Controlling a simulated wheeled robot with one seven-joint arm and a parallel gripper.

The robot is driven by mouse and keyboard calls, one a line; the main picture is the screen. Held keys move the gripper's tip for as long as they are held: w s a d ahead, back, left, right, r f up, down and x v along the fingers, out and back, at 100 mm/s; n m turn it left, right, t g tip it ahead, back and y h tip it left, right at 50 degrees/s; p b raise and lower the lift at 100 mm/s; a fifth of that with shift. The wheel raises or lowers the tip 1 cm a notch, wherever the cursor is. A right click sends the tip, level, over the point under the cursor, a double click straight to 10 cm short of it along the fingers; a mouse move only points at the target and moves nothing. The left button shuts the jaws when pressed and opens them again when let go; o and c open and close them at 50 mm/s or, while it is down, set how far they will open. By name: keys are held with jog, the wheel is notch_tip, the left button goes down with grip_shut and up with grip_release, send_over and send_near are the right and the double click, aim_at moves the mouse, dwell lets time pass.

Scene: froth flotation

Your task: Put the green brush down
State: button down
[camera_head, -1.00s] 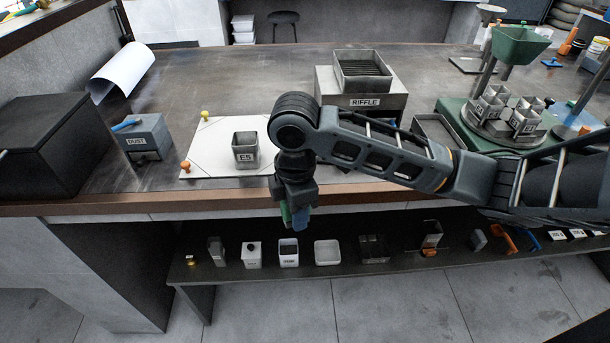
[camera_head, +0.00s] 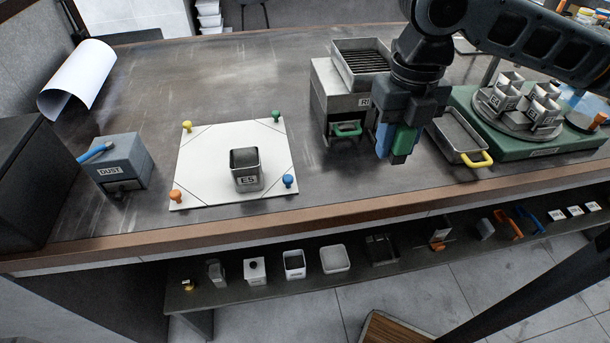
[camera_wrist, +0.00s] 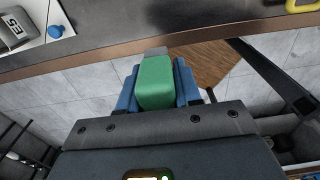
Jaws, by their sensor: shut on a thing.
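The green brush (camera_head: 405,140) is held in my gripper (camera_head: 393,145), which points down in front of the riffle box, near the bench's front edge. In the wrist view the green block of the brush (camera_wrist: 155,82) sits between the blue fingers of my gripper (camera_wrist: 157,88). The fingers are shut on it. A grey end of the brush shows past the green part in the wrist view. Whether the brush touches the bench cannot be told from the head view.
The riffle box (camera_head: 330,95) with a green handle stands behind left of my gripper. A tray with a yellow handle (camera_head: 461,140) is close on the right. A white board (camera_head: 206,165) carries the E5 cup (camera_head: 246,170). Bare bench (camera_head: 320,185) lies between board and gripper.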

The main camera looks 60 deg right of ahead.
jog(key=shift+w+a+f+b, duration=0.1)
jog(key=shift+w+f+b, duration=0.45)
jog(key=shift+b, duration=0.55)
jog(key=w+f+b, duration=0.1)
jog(key=w+b, duration=0.1)
jog(key=b, duration=0.2)
send_over(320, 194)
notch_tip(320, 194, down, 5)
jog(key=shift+r, duration=0.2)
jog(key=shift+w+f, duration=0.1)
jog(key=shift+f, duration=2)
jog(key=shift+f+b, duration=0.3)
jog(key=shift+b, duration=0.1)
jog(key=c, duration=0.8)
grip_release()
jog(key=shift+r, duration=0.1)
jog(key=shift+r, duration=0.1)
